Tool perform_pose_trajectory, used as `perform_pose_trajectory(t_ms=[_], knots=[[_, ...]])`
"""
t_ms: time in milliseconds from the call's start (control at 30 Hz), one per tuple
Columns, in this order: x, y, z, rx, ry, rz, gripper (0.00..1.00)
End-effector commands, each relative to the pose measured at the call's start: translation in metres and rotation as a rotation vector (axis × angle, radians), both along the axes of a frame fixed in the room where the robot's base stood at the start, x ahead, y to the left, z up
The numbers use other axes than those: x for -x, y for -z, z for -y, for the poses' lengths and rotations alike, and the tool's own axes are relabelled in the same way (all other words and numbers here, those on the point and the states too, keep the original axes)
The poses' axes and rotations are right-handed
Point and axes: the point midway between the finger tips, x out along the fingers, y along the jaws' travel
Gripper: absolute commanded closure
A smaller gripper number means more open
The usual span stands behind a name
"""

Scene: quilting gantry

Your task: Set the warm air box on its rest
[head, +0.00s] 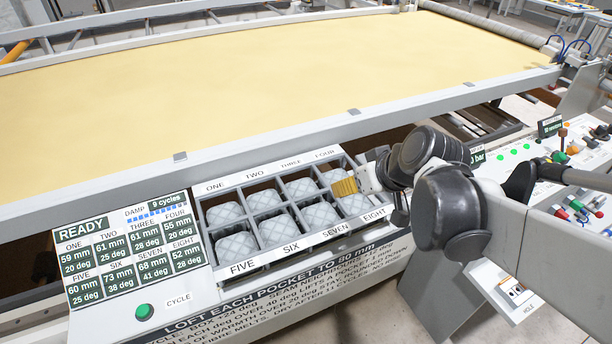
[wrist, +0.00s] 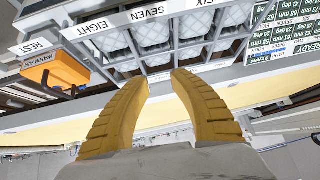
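The warm air box (wrist: 56,72), orange with a dark end and a "WARM AIR" label, is at the left of the wrist view. It is next to a white plate marked REST (wrist: 38,46); I cannot tell whether it is seated there. The box is not clearly visible in the head view, where my arm covers that area. My gripper (wrist: 160,80) has two yellow ribbed fingers, apart with nothing between them. In the head view my gripper (head: 344,187) is over the right end of the pocket tray, near pockets FOUR and EIGHT, apart from the box.
The pocket tray (head: 246,265) holds quilted pads in numbered cells. A display (head: 130,250) reads READY and damp 9 cycles, above a green CYCLE button (head: 144,312). The yellow quilting bed (head: 250,85) lies behind a grey rail. A control panel (head: 570,160) with knobs stands right.

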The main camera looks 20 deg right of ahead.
Motion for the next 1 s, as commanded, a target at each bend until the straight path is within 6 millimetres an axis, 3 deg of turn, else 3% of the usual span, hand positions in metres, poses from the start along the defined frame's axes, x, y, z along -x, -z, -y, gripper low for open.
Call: perform_pose_trajectory(t_ms=[33, 100, 300, 700, 867, 1000], knots=[[0.015, -0.002, -0.026, 0.011, -0.003, -0.029, 0.73], [0.034, -0.005, -0.047, 0.028, 0.023, -0.06, 0.73], [0.068, -0.01, -0.075, 0.065, 0.08, -0.075, 0.73], [0.076, -0.012, -0.079, 0.071, 0.102, -0.07, 0.73], [0.076, 0.007, -0.079, 0.071, 0.102, -0.07, 0.73], [0.076, 0.007, -0.079, 0.071, 0.102, -0.07, 0.73]])
